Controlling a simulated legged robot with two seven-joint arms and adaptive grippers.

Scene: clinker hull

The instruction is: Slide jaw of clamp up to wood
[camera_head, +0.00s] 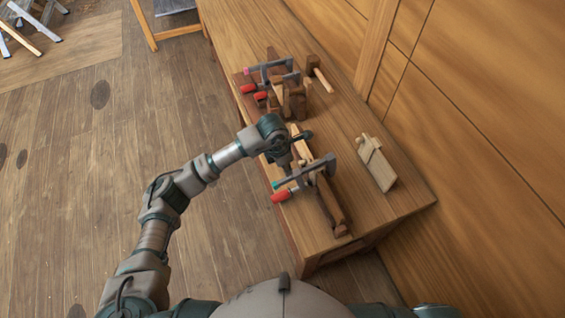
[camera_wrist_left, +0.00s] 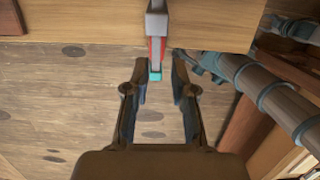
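The nearest clamp has a grey bar (camera_head: 318,168), a red handle (camera_head: 282,196) and a teal end. It lies across a long brown wood piece (camera_head: 331,203) on the bench, with its handle end toward the bench's left edge. My left gripper (camera_head: 287,171) is just beyond the clamp's handle end. In the left wrist view the left gripper (camera_wrist_left: 160,82) is open, and the clamp's end (camera_wrist_left: 156,50) with red and teal shows between its fingertips in the picture. I cannot tell whether they touch. The jaw's contact with the wood is unclear.
The wooden bench (camera_head: 395,205) stands along a plank wall (camera_head: 490,130). More clamps with red handles (camera_head: 249,88) and a mallet (camera_head: 318,73) lie farther back. A pale wooden block (camera_head: 377,165) lies to the right. Open floor (camera_head: 75,190) is on the left.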

